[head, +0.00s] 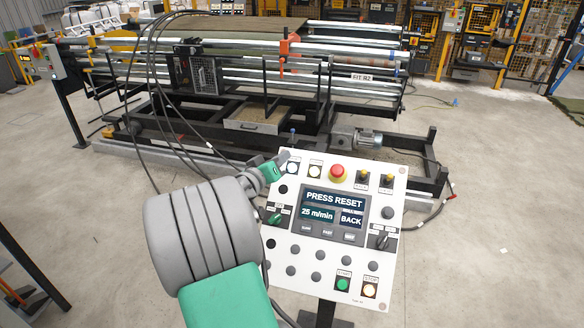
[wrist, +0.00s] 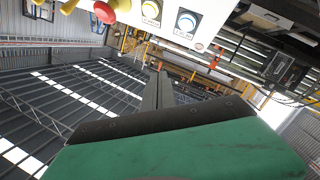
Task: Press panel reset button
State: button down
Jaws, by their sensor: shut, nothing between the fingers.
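The white control panel (head: 385,268) stands tilted in front of my arm, and its screen (head: 333,212) reads PRESS RESET, 25 m/min and BACK. A lit bluish-white button (head: 292,168) sits at its top left corner, beside a lit yellowish button (head: 315,171). Both show in the wrist view, the blue-ringed one (wrist: 187,22) and the yellow-ringed one (wrist: 151,10); I cannot read their labels. My gripper (head: 284,155) is at the panel's top left corner, close to the bluish button. In the wrist view its fingers (wrist: 158,78) are together and empty, apart from the buttons.
A red emergency stop (head: 338,172) and two black selector switches (head: 362,178) follow along the panel's top row. Green (head: 343,284) and lit orange (head: 370,290) buttons are at the bottom right. The roller machine (head: 240,75) stands behind.

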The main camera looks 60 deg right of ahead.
aim_at(292, 168)
jog(key=shift+w+d+f+b, duration=0.15)
jog(key=shift+d+f+b, duration=0.55)
jog(key=shift+d+f, duration=0.3)
jog(key=shift+w+d+f+b, duration=0.15)
jog(key=shift+d+f+b, duration=0.65)
jog(key=shift+f, duration=0.45)
jog(key=shift+w+d+f+b, duration=0.15)
jog(key=shift+d+f+b, duration=0.5)
jog(key=shift+d+f, duration=0.4)
jog(key=shift+a+f, duration=0.1)
jog(key=shift+d+f+b, duration=0.25)
jog(key=shift+f+b, duration=0.05)
jog(key=shift+b, duration=0.25)
jog(key=shift+w+d+f+b, duration=0.1)
jog(key=shift+d+f+b, duration=0.15)
jog(key=shift+f+b, duration=0.15)
jog(key=shift+r, duration=0.1)
jog(key=shift+a+r, duration=0.5)
jog(key=shift+r, duration=0.1)
